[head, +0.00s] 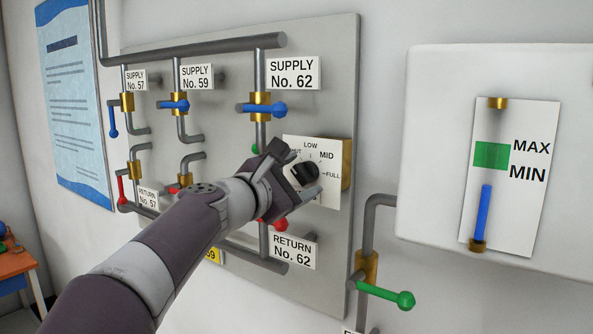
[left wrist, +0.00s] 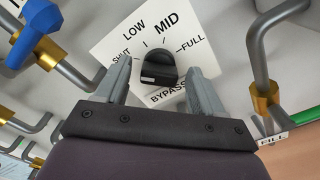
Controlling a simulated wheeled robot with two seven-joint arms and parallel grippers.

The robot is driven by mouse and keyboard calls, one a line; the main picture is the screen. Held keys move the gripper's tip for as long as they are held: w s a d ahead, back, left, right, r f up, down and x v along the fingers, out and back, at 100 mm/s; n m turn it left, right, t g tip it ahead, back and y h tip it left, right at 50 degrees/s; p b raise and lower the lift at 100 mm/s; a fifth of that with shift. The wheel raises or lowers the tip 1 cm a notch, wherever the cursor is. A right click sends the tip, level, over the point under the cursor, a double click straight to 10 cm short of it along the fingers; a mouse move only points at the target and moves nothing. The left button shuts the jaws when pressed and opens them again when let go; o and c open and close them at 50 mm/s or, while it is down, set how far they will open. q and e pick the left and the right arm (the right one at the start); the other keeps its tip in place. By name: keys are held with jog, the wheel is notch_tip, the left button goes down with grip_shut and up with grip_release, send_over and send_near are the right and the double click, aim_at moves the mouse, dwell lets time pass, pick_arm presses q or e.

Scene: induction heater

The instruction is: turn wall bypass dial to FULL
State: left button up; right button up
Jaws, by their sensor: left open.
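The bypass dial (head: 307,172) is a black knob on a white plate (head: 325,189) marked LOW, MID and FULL, with a SHUT label partly hidden in the head view. In the left wrist view the dial (left wrist: 158,68) sits between my fingers, and a small white mark shows on its lower left. I cannot tell surely which label it points to. My left gripper (head: 290,166) is open at the dial; its fingers (left wrist: 160,82) stand on either side with gaps visible. The BYPASS label is partly covered. My right gripper is not in view.
Pipes with blue-handled supply valves (head: 262,109) and red-handled return valves (head: 278,224) surround the dial on the grey panel (head: 338,60). A green-handled valve (head: 390,296) sticks out at lower right. A white tank with a level gauge (head: 484,205) is at right.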

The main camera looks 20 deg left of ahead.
pick_arm(q)
jog(key=c, duration=1.1)
jog(key=shift+o, duration=0.2)
jog(key=shift+f, duration=0.1)
